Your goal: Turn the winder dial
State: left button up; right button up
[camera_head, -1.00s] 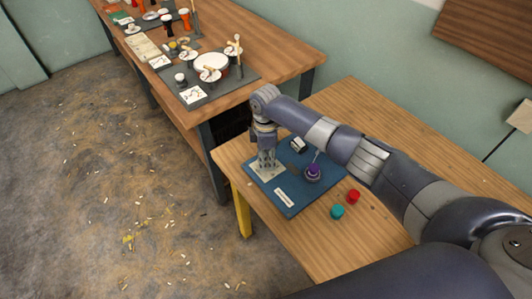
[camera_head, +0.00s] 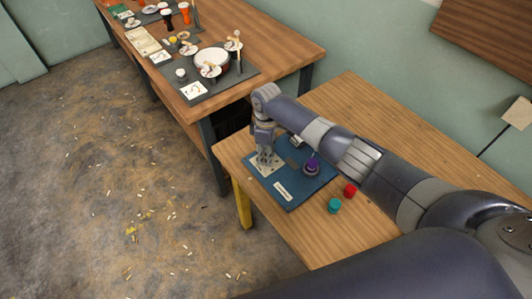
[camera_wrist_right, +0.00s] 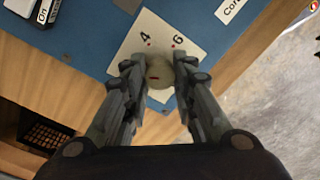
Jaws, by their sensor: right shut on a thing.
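The winder dial (camera_wrist_right: 158,76) is a round beige knob with a short red mark. It sits on a white card (camera_wrist_right: 133,58) printed with "4" and "6", on a blue board (camera_wrist_right: 215,48). In the right wrist view, my right gripper (camera_wrist_right: 160,76) has one finger on each side of the dial and is shut on it. In the head view, my right gripper (camera_head: 266,164) points down at the far left part of the blue board (camera_head: 295,200), and its fingers hide the dial. My left gripper is in neither view.
A purple knob (camera_head: 311,166) and a white label (camera_head: 283,191) are on the board. Teal (camera_head: 334,205) and red (camera_head: 350,190) caps stand on the wooden table (camera_head: 290,240) beside it.

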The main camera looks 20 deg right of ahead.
jog(key=o, duration=1.1)
jog(key=r, duration=1.2)
jog(key=shift+w+d, duration=0.15)
jog(key=shift+w, duration=0.05)
